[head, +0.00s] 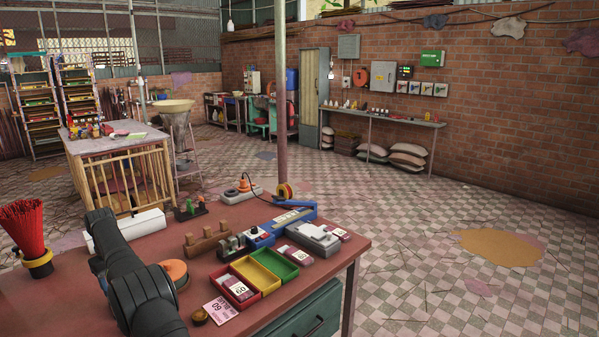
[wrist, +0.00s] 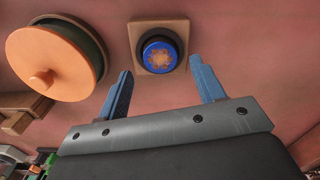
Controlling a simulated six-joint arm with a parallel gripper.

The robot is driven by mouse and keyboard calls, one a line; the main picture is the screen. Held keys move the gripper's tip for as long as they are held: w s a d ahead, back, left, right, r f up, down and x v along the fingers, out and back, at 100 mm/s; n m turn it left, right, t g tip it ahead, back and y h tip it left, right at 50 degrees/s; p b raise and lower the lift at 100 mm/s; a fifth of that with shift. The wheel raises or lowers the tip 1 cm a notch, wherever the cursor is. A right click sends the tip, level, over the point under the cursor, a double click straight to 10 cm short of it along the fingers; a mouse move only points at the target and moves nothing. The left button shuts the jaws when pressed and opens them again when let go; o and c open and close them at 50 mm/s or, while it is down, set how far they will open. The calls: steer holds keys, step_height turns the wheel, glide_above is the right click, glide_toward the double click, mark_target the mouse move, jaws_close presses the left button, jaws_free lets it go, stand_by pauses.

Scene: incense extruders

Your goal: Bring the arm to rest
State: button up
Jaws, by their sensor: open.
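My arm (head: 138,285) is black and reaches over the left part of the red-brown table (head: 65,300) in the head view. My gripper (wrist: 160,82) shows in the wrist view with two blue fingers spread apart and nothing between them. Beyond the fingertips is a blue round piece with an orange pattern (wrist: 160,56), set in a black ring on a square tan block (wrist: 140,30). The fingers appear apart from it. The gripper's fingers are hidden behind the arm in the head view.
An orange-lidded round pot (wrist: 50,60) is close at the left in the wrist view; its lid (head: 175,270) shows beside the arm. A tray with red, yellow and green compartments (head: 262,259), a blue sealer (head: 290,217) and red incense sticks (head: 25,225) also stand on the table.

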step_height(320, 180, up, 3)
steer(key=shift+d+f, duration=0.15)
steer(key=w+d+r, duration=0.2)
steer(key=d+r, duration=0.4)
steer(key=d, duration=0.6)
steer(key=s+d+f+m, duration=0.1)
steer(key=s+d+f, duration=0.4)
steer(key=d, duration=0.3)
steer(key=s+d+f+m, duration=0.2)
steer(key=s+d+f, duration=0.2)
steer(key=d, duration=0.4)
steer(key=s+d+f+m, duration=0.2)
steer(key=s+d+f, duration=0.3)
steer(key=d, duration=0.3)
steer(key=shift+s+f, duration=0.3)
steer(key=shift+s, duration=0.3)
steer(key=shift+o, duration=0.2)
